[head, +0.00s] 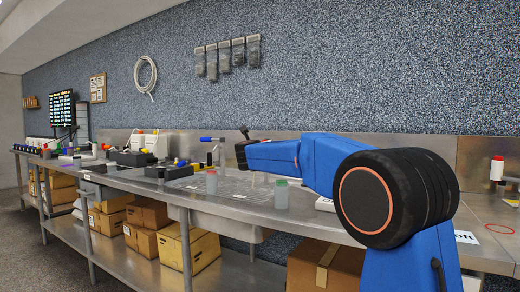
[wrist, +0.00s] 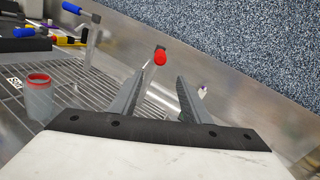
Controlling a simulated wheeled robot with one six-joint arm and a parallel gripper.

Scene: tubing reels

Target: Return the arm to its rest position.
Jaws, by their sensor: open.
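My blue arm (head: 320,160) reaches leftward over the metal bench in the head view. My gripper shows in the wrist view (wrist: 155,97), with its two grey fingers spread apart. Nothing sits between the finger pads that I can make out. A red-ended item (wrist: 160,57) shows beyond the fingertips, apart from them as far as I can tell. In the head view the gripper end (head: 243,150) is small and dark, above the bench's back part.
The steel bench (head: 235,213) runs along the wall. In the wrist view, a red-rimmed container (wrist: 39,97) stands on a wire grid at left. Cardboard boxes (head: 190,250) fill the lower shelf.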

